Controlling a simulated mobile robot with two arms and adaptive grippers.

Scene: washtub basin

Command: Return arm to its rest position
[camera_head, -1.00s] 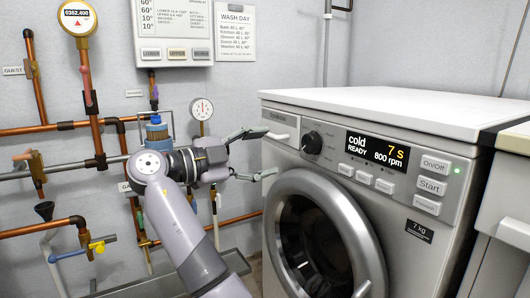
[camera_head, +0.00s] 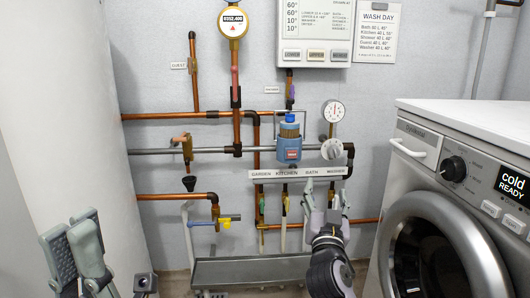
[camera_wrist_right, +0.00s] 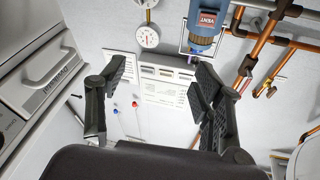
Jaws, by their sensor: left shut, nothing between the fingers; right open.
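My left gripper (camera_head: 76,232) is at the lower left of the head view, upright, with its grey fingers together and empty. My right gripper (camera_head: 325,192) points up at the lower middle, in front of the pipe wall and left of the washing machine (camera_head: 445,215). Its fingers are apart with nothing between them. In the right wrist view, the two dark fingers of the right gripper (camera_wrist_right: 158,78) stand wide apart, with the wall panel and gauge beyond them.
A blue filter (camera_head: 289,148), a round gauge (camera_head: 334,111) and copper pipes (camera_head: 180,116) are on the wall. A label strip (camera_head: 298,174) hangs behind the right gripper. A grey trough (camera_head: 250,270) lies low along the wall. The washing machine closes off the right side.

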